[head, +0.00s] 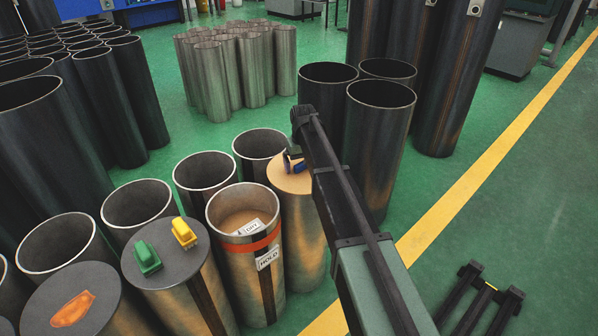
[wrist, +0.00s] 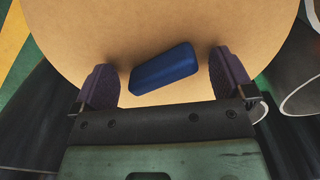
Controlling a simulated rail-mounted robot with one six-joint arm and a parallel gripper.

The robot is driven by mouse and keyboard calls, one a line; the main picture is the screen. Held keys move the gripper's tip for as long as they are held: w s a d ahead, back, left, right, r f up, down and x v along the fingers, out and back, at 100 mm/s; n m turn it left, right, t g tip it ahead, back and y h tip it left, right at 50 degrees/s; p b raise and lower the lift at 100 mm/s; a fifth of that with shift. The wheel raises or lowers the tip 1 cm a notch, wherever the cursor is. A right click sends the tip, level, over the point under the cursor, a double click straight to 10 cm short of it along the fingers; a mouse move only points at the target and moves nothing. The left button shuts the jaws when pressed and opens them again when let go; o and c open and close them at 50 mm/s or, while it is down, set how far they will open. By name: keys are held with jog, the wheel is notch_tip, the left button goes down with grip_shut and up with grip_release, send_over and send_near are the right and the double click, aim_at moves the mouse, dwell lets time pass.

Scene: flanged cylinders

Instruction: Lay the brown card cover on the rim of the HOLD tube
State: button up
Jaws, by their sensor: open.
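The HOLD tube (head: 262,290) is an open metal cylinder with an orange band and a white HOLD label, at the lower centre of the head view. A brown surface and a white tag lie inside its mouth. The brown card cover (head: 285,181) is a tan disc on top of the tube just behind and right of it. A blue block (wrist: 163,67) lies on the disc; whether it is fixed there I cannot tell. My gripper (wrist: 162,64) is open, with one jaw on each side of the block and gaps between. In the head view my arm hides the disc's right part.
Left of the HOLD tube, a grey-topped tube (head: 165,256) bears a green block (head: 147,259) and a yellow block (head: 184,233). Open tubes stand close behind, and tall dark tubes (head: 378,130) behind my arm.

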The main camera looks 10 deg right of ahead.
jog(key=c, duration=0.9)
jog(key=shift+r+p, duration=2)
